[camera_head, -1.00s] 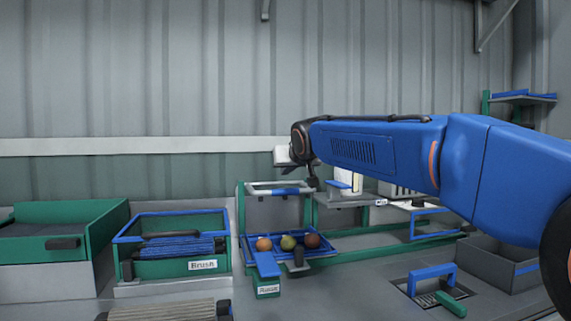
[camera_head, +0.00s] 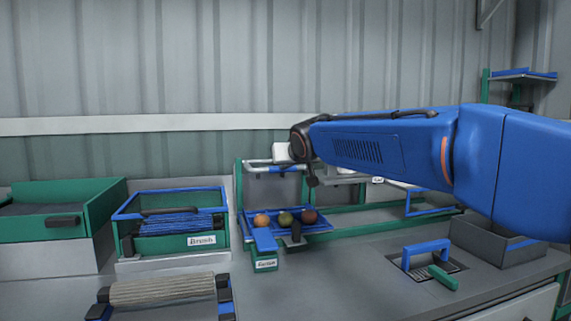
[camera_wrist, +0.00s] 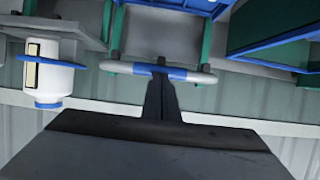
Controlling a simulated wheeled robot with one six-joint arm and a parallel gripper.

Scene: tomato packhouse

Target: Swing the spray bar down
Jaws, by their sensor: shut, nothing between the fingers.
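The spray bar (camera_wrist: 190,75) is a white tube with a blue middle, and it lies crosswise in the wrist view. In the head view the spray bar (camera_head: 272,168) is at the top front of the green-framed rinse station, above a blue tray (camera_head: 318,236) with three tomatoes. My gripper (camera_wrist: 160,72) is shut and empty, with its tips at the blue middle of the bar. I cannot tell whether they touch it. In the head view the fingers are too small and partly hidden to make out.
A roller unit (camera_head: 160,290) is in front. A blue handle (camera_head: 425,247) over a grate and a grey bin (camera_head: 490,252) are at the right. A white bottle (camera_wrist: 48,80) stands beside the station.

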